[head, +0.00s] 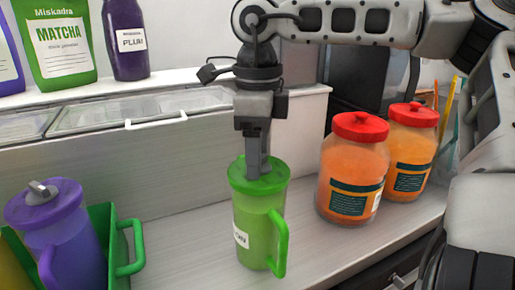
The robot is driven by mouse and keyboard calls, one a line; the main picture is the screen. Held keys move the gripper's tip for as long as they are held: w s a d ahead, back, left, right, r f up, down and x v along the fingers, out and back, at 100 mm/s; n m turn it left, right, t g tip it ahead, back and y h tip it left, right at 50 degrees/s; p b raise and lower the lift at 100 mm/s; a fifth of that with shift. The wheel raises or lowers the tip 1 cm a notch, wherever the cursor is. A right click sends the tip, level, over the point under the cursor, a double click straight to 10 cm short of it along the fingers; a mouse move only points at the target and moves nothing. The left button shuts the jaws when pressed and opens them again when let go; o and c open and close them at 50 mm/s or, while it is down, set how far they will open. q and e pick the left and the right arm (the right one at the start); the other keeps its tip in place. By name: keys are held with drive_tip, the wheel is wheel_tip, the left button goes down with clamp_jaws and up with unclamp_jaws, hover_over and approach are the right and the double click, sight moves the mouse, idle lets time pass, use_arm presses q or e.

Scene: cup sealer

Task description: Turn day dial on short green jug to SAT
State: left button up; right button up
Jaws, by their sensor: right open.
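The short green jug (251,222) stands upright on the counter in the middle of the head view. It has a green lid, a handle on its right side and a white label, partly seen, on its front left. My right gripper (257,170) points straight down onto the lid, with its fingertips at the lid's centre. The gripper is open, though its fingers overlap in this view. The day dial is hidden behind the fingers, so its setting cannot be read. I cannot tell whether the fingers touch it. My left gripper is not in view.
A purple jug (64,232) with a grey dial stands in a green crate (126,262) at the left. Two orange jars (350,185) with red lids stand right of the jug. A matcha bag (60,42) and purple bottle (126,40) stand on the shelf behind.

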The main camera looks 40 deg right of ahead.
drive_tip(key=shift+f, duration=0.1)
drive_tip(key=c, duration=1)
drive_tip(key=shift+n, duration=0.3)
drive_tip(key=n, duration=0.4)
drive_tip(key=shift+b, duration=0.3)
drive_tip(key=n, duration=0.5)
drive_tip(key=o, duration=1)
drive_tip(key=shift+s+a, duration=0.1)
